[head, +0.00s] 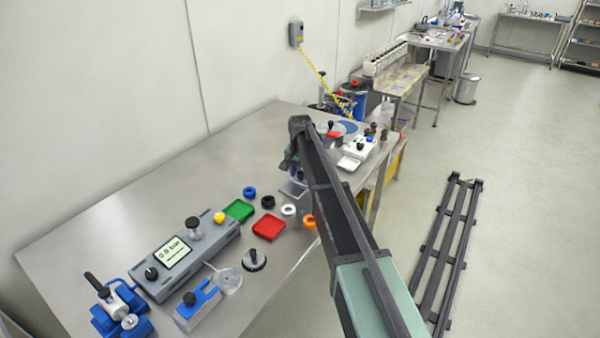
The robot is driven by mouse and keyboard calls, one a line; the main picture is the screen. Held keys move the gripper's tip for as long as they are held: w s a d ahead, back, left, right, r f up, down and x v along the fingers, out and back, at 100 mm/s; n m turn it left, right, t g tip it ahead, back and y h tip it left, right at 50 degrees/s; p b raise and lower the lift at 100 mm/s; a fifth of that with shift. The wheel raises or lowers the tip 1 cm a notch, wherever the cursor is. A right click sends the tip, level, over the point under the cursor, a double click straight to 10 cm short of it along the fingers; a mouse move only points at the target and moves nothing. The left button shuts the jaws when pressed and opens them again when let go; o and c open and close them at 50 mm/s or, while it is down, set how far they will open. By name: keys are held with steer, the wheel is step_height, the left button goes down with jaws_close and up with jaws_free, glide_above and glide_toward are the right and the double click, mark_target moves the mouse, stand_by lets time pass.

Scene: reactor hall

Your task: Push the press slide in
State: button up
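No part can be picked out with certainty as the press slide. A blue block with a black knob (198,305) stands near the table's front edge at the lower left, beside a clear round dish (229,281). Behind it is a long grey unit (185,255) with a display reading 0.0 bar and black knobs. My gripper (293,188) hangs low over the table, right of these devices and well apart from them. My arm partly hides it, and its fingers are too small to read.
A blue and white device with a black lever (118,308) stands at the far left. Green (238,210) and red (268,226) trays, several coloured rings and a black-knobbed disc (254,260) lie between. A white device (356,150) stands beyond my arm. The table's rear left is clear.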

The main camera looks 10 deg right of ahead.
steer(key=shift+o, duration=0.7)
steer(key=shift+r, duration=0.1)
step_height(320, 180, up, 11)
steer(key=p, duration=1.1)
steer(key=shift+f, duration=0.2)
